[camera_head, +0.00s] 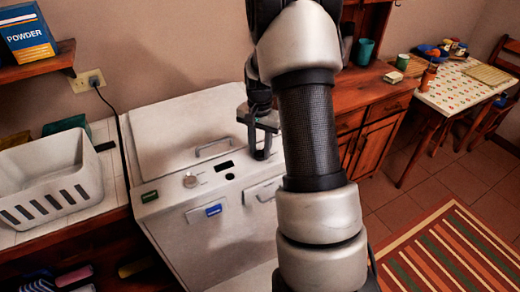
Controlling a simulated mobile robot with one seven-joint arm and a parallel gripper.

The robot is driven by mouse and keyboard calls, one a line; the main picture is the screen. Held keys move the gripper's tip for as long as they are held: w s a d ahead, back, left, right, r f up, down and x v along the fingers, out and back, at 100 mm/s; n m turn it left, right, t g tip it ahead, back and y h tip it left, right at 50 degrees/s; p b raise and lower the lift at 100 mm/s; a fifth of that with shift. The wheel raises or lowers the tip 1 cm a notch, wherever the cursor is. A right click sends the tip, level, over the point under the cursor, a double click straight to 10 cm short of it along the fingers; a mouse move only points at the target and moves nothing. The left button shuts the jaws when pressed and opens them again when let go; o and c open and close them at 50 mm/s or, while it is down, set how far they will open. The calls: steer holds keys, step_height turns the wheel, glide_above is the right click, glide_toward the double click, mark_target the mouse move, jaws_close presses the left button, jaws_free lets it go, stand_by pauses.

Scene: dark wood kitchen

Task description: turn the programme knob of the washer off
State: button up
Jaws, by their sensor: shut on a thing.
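The washer (175,140) is a pale top-loading box with a handled lid and a sloping front control panel. A round pale knob (190,181) sits left of the middle of the panel, clear of my gripper. My gripper (262,155) points down at the right part of the panel, its dark fingers shut on a knob there. The fingers hide that knob, so its pointer and markings cannot be read. I cannot tell from labels which knob is the programme knob.
A dark display (223,165) and a small dark button (231,177) lie between the visible knob and my gripper. The lid handle (213,147) rises behind the panel. A white basket (48,186) stands on the left counter. A wooden cabinet (372,115) stands to the right.

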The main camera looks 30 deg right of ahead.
mark_target(260, 151)
steer(key=n, duration=0.5)
steer(key=shift+n+b, duration=0.3)
steer(key=n, duration=0.5)
steer(key=shift+w, duration=0.1)
stand_by(0.3)
steer(key=o, duration=1.1)
step_height(260, 151, up, 18)
steer(key=shift+f+p, duration=0.25)
steer(key=shift+p, duration=0.25)
